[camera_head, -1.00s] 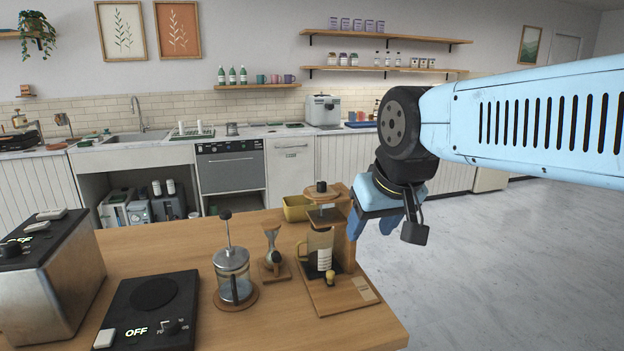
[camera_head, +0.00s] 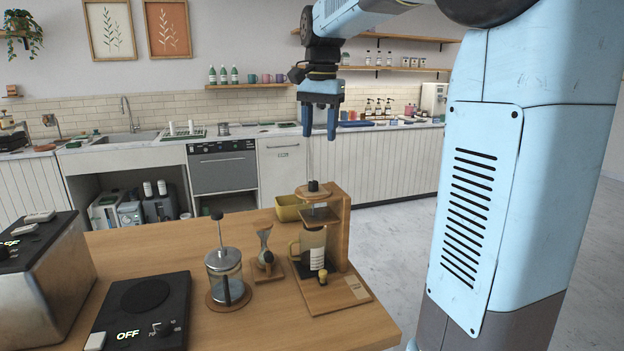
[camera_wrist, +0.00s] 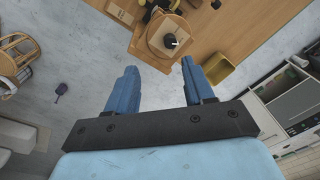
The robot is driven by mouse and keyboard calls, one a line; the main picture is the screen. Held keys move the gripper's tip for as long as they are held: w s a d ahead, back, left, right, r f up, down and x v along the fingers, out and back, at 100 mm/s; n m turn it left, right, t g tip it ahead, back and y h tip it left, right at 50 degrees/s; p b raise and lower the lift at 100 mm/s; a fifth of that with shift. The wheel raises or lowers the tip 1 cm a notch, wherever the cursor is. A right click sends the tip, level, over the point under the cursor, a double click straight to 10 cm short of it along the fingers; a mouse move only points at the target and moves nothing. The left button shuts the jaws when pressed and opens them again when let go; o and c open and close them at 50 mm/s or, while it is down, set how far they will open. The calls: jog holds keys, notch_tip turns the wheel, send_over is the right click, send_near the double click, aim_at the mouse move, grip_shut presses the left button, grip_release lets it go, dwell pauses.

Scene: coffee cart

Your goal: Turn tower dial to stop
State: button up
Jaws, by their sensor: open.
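A wooden tower (camera_head: 338,222) stands on the right part of the wooden counter. A round wooden plate with a black knob (camera_head: 313,186) is on its top; the knob also shows in the wrist view (camera_wrist: 170,41). A glass jug (camera_head: 312,247) stands inside the tower, and a small pale-topped knob (camera_head: 322,275) is at its front base. Which knob is the dial is not marked. My gripper (camera_head: 319,134) is open and empty, pointing down well above the tower top. In the wrist view my fingers (camera_wrist: 158,75) are apart, with the tower beyond them.
Open floor lies to the right.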

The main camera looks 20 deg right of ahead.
aim_at(314, 181)
jog(key=shift+m+g, duration=0.3)
jog(key=shift+m, duration=0.3)
jog(key=w+f, duration=0.1)
jog(key=f, duration=0.3)
jog(key=w+f, duration=0.1)
jog(key=f, duration=0.4)
jog(key=w+f, duration=0.1)
jog(key=f, duration=0.3)
jog(key=shift+w+a+f, duration=0.1)
jog(key=shift+w+f, duration=0.2)
jog(key=shift+f, duration=0.1)
grip_shut()
jog(key=shift+a, duration=0.1)
